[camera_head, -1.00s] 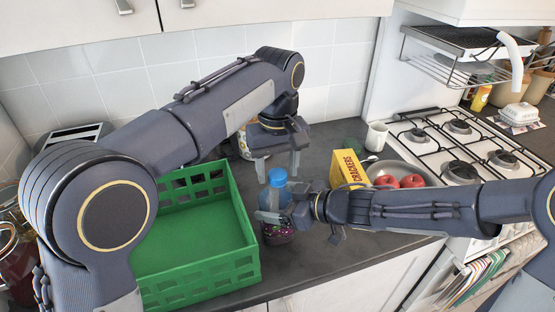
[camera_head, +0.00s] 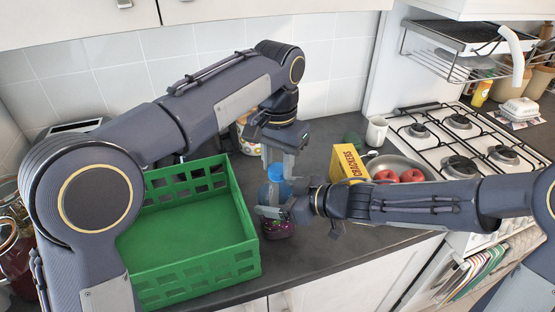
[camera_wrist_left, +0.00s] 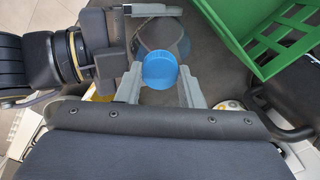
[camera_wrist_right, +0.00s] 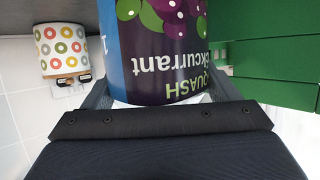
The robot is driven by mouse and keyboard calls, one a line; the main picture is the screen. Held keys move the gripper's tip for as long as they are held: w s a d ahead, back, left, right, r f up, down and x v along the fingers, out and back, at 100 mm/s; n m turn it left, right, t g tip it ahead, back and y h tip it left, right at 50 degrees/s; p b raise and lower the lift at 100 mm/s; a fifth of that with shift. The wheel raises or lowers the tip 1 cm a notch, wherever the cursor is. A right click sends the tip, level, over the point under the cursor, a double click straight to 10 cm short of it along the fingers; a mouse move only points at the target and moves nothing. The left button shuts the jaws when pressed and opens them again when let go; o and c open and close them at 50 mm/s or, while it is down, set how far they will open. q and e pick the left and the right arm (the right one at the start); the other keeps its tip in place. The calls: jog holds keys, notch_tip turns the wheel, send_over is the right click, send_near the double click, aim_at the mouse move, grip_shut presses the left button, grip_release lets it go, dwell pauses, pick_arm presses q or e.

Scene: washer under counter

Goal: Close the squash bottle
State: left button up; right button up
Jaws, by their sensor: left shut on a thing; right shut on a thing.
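The squash bottle (camera_head: 278,228) stands upright on the counter by the green crate, with purple berries on its label. Its label fills the right wrist view (camera_wrist_right: 165,55). My right gripper (camera_head: 272,211) is shut around the bottle's body from the right. My left gripper (camera_head: 279,163) points down from above and is shut on the blue cap (camera_head: 276,173). In the left wrist view the cap (camera_wrist_left: 160,70) sits between the two fingertips, over the bottle's top. I cannot tell whether the cap touches the neck, as the fingers and cap hide it.
The green crate (camera_head: 247,262) stands empty to the left of the bottle. A yellow crackers box (camera_head: 348,163), a bowl with red apples (camera_head: 411,175) and a white mug (camera_head: 376,131) are to the right. A patterned pot (camera_wrist_right: 62,50) stands behind. The gas hob (camera_head: 470,140) is further right.

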pick_arm(q)
jog(key=shift+m, duration=0.7)
jog(key=o, duration=1.2)
jog(key=shift+c, duration=0.2)
notch_tip(320, 180, up, 8)
jog(key=shift+f, duration=0.2)
